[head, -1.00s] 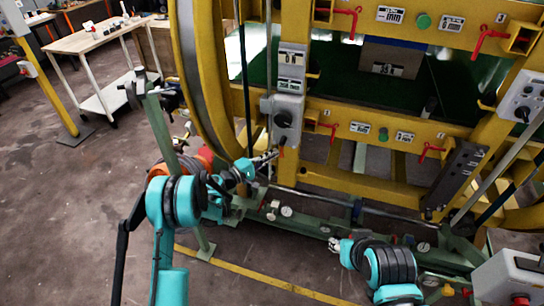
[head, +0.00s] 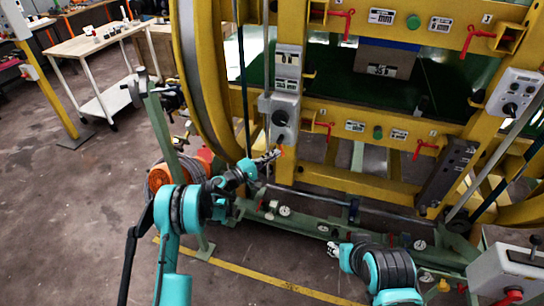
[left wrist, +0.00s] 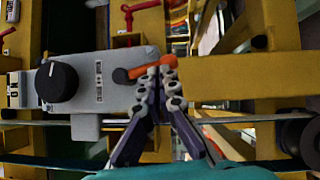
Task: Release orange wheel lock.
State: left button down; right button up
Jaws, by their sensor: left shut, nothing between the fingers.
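An orange lever with a dark pivot end (left wrist: 140,71) sticks out from a grey control box (left wrist: 100,85) with a black knob in the left wrist view. In the head view, the lever is a small orange-red spot (head: 280,150) below the grey box on the yellow frame. My left gripper (head: 272,157) is at this lever. In the left wrist view, its fingertips (left wrist: 161,78) are close together and overlap the lever; I cannot tell whether they touch it. The left gripper is shut and empty. My right gripper (head: 333,248) is low near the green base beam, too small to read.
A yellow frame (head: 350,180) with several red levers stands behind my arms. An orange round part (head: 158,177) is beside my left arm. Open floor (head: 80,210) lies to the left.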

pick_arm(q)
jog(key=shift+n+t+h, duration=0.3)
jog(key=shift+n, duration=0.3)
jog(key=shift+s+d+r, duration=0.1)
jog(key=shift+s+d, duration=0.1)
jog(key=shift+d, duration=0.45)
jog(key=shift+s+d, duration=0.2)
jog(key=shift+d, duration=0.45)
jog(key=shift+s+d+r, duration=0.1)
jog(key=shift+s+d, duration=0.1)
jog(key=shift+d, duration=0.45)
jog(key=shift+s+d+r, duration=0.1)
jog(key=shift+d, duration=0.2)
jog(key=s+a+f+p, duration=0.2)
jog(key=s+a+f, duration=0.5)
jog(key=f, duration=0.1)
jog(key=shift+s+f+p, duration=0.15)
jog(key=shift+f+p, duration=0.05)
jog(key=shift+p, duration=0.1)
pick_arm(e)
jog(key=r, duration=0.1)
jog(key=a+r, duration=0.1)
jog(key=shift+s+r, duration=0.15)
jog(key=shift+r, duration=0.15)
